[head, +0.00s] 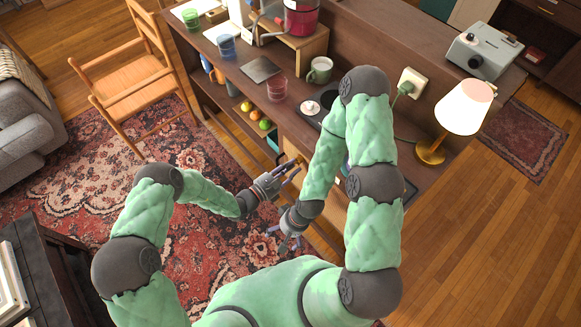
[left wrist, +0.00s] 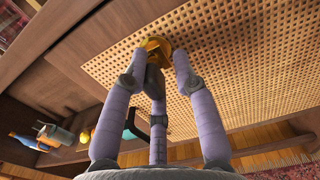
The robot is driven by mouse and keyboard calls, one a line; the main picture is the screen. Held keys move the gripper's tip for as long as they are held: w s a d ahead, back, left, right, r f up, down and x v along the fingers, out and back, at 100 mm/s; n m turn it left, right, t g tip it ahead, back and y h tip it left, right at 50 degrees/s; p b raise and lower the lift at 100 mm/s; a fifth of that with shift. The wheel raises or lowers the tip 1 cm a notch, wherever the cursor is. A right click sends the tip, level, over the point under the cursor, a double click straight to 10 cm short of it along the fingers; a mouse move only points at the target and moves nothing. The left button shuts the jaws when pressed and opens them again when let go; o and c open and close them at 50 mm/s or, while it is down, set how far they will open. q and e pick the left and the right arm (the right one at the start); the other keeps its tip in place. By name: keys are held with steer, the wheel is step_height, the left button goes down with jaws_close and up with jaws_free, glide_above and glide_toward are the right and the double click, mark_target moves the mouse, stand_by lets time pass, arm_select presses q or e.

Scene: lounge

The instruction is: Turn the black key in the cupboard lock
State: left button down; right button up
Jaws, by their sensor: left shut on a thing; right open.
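The cupboard door with a woven cane panel (left wrist: 240,60) fills much of the left wrist view. A round brass lock plate (left wrist: 157,45) sits on its wooden frame, partly covered by the fingers. The black key (left wrist: 153,80) sticks out of it between the fingers of my left gripper (left wrist: 154,72), which is shut on it. How far the key is turned I cannot tell. In the head view my left gripper (head: 288,175) is at the cupboard front. My right gripper (head: 287,238) is open, lower and nearer to me, apart from the door.
Open shelves with fruit (head: 255,115) lie left of the door. A chair (head: 130,85) stands on the rug farther left.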

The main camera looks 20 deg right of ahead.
arm_select(q)
steer(key=shift+n, duration=0.3)
steer(key=shift+r+n, duration=0.15)
steer(key=shift+n, duration=0.25)
steer(key=c, duration=1.1)
jaws_free()
steer(key=shift+n, duration=0.3)
steer(key=shift+o, duration=0.2)
steer(key=shift+p+v, duration=0.95)
steer(key=shift+v, duration=2.55)
